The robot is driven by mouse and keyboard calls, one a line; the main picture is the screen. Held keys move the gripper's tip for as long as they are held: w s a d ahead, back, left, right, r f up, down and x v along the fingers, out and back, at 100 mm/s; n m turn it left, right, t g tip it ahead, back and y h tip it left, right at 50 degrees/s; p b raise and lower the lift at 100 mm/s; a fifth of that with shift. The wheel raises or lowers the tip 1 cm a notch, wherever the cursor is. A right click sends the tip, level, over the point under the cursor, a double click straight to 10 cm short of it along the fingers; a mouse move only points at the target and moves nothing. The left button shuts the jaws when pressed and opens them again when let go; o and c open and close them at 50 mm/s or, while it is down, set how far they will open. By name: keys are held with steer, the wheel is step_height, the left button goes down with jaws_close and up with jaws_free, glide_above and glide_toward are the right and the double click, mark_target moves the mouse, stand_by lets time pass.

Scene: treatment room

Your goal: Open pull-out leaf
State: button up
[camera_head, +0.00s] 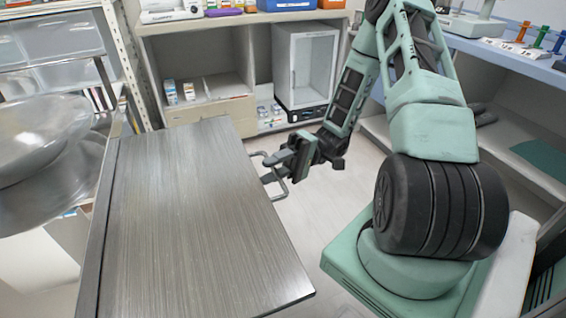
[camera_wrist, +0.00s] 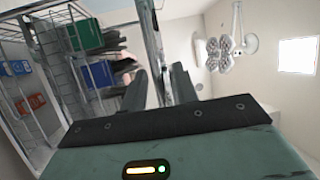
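The pull-out leaf (camera_head: 190,215) is a flat, grey, brushed-looking panel that fills the left middle of the head view. A grey bar handle (camera_head: 281,193) sticks out from its right edge. My gripper (camera_head: 268,168) is at this handle, with its fingers pointing left toward the leaf. In the wrist view, my two dark fingers (camera_wrist: 160,85) stand apart, with a narrow upright grey bar (camera_wrist: 152,40) between them. I see no clear contact between fingers and bar; part of the handle is hidden behind my gripper.
A large shiny metal bowl shape (camera_head: 40,150) is left of the leaf. An open shelf unit (camera_head: 195,60) with a small glass-door cabinet (camera_head: 306,70) stands behind. A blue-topped counter (camera_head: 510,62) runs along the right. Clear floor (camera_head: 320,200) lies right of the leaf.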

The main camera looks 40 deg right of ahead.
steer(key=d+f, duration=0.3)
steer(key=d, duration=1.4)
steer(key=shift+w, duration=0.1)
